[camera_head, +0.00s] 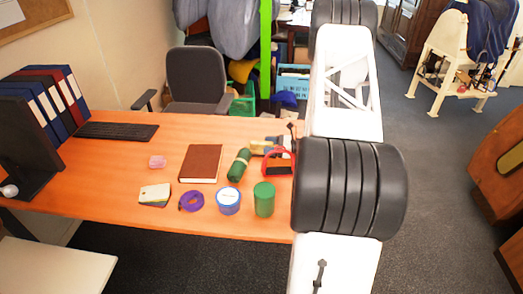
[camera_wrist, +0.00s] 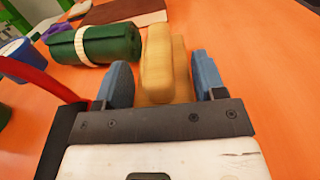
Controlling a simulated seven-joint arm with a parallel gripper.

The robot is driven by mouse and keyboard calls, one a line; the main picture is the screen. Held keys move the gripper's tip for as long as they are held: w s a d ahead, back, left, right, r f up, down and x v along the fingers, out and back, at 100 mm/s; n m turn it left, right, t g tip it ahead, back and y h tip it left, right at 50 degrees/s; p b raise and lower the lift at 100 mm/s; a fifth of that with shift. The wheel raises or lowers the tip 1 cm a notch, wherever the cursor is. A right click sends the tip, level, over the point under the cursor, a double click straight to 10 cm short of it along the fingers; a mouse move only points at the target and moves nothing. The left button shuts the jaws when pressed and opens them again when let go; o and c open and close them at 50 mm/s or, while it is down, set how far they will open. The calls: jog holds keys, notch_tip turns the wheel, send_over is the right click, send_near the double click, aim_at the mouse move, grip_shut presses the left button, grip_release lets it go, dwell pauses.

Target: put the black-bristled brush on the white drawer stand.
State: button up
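A tan wooden piece (camera_wrist: 160,62), which looks like the brush's body, lies between my gripper's blue fingers in the wrist view; no black bristles show, so I cannot confirm which brush it is. My gripper (camera_wrist: 163,72) is open, its fingers set wide on either side, with a gap on the left. In the head view the tan piece (camera_head: 258,147) shows at the desk's right end, partly hidden by my gripper (camera_head: 279,143). A white top (camera_head: 50,266), probably the drawer stand, is at the lower left; its front is out of view.
A dark green roll (camera_head: 239,165) and a red-handled dark item (camera_head: 277,163) lie close to my gripper. A green can (camera_head: 264,199), blue-and-white tin (camera_head: 228,201), purple roll (camera_head: 191,201), cards (camera_head: 154,194) and brown book (camera_head: 200,164) occupy the orange desk (camera_head: 110,190).

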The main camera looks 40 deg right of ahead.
jog(key=c, duration=0.3)
jog(key=shift+r, duration=0.1)
jog(key=shift+r, duration=4.95)
